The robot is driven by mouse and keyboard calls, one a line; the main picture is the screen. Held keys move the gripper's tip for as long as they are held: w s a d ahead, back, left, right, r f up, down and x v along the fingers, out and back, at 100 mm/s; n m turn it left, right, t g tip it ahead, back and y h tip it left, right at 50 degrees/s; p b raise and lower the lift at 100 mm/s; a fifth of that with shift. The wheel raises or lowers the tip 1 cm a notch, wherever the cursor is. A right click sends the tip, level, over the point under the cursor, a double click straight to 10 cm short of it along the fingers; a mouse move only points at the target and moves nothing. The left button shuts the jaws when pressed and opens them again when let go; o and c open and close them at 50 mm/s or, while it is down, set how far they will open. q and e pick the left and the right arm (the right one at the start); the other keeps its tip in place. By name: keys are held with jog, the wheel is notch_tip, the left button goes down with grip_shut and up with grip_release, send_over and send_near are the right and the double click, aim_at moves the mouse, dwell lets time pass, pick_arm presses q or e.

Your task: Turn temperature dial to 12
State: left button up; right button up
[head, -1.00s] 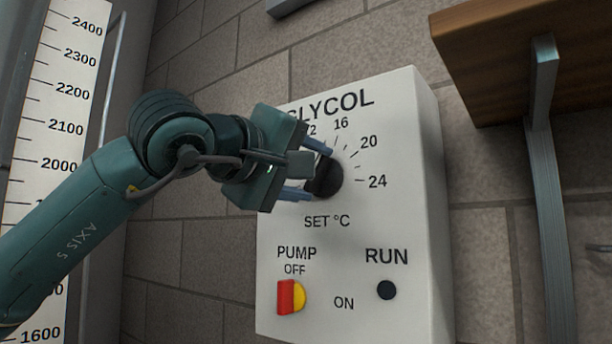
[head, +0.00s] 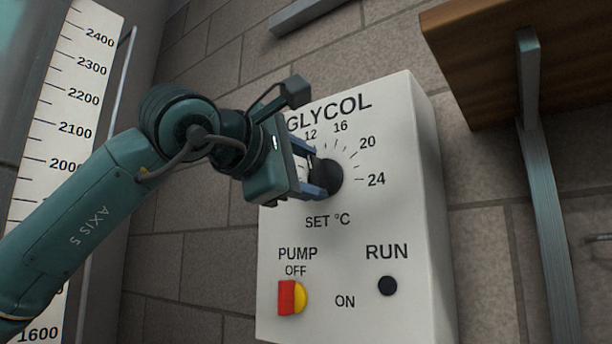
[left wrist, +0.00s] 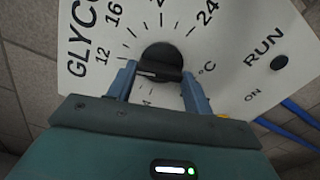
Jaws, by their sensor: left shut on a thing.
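The black temperature dial (head: 328,176) sits on the white GLYCOL panel (head: 410,225), above "SET °C". Its scale shows 12, 16, 20 and 24 in the head view. My left gripper (head: 314,168) reaches it from the left, its blue fingers shut on the dial. In the left wrist view the fingers (left wrist: 159,74) straddle the dial (left wrist: 162,58). The figure before 12 is hidden by a finger. My right gripper is not in view.
Below the dial are a red and yellow pump switch (head: 290,297) and a dark RUN lamp (head: 387,286). A wooden shelf (head: 500,55) on a metal bracket (head: 541,190) is at the right. A tall numbered scale (head: 75,130) stands at the left.

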pick_arm(q)
jog(key=shift+n, duration=0.3)
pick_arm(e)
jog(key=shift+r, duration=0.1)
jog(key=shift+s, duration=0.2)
pick_arm(q)
jog(key=o, duration=1)
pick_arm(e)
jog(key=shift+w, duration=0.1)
pick_arm(q)
jog(key=shift+s+a, duration=0.25)
jog(key=b+v, duration=0.2)
jog(key=v, duration=1)
jog(key=shift+s+a, duration=0.1)
jog(key=shift+s, duration=0.15)
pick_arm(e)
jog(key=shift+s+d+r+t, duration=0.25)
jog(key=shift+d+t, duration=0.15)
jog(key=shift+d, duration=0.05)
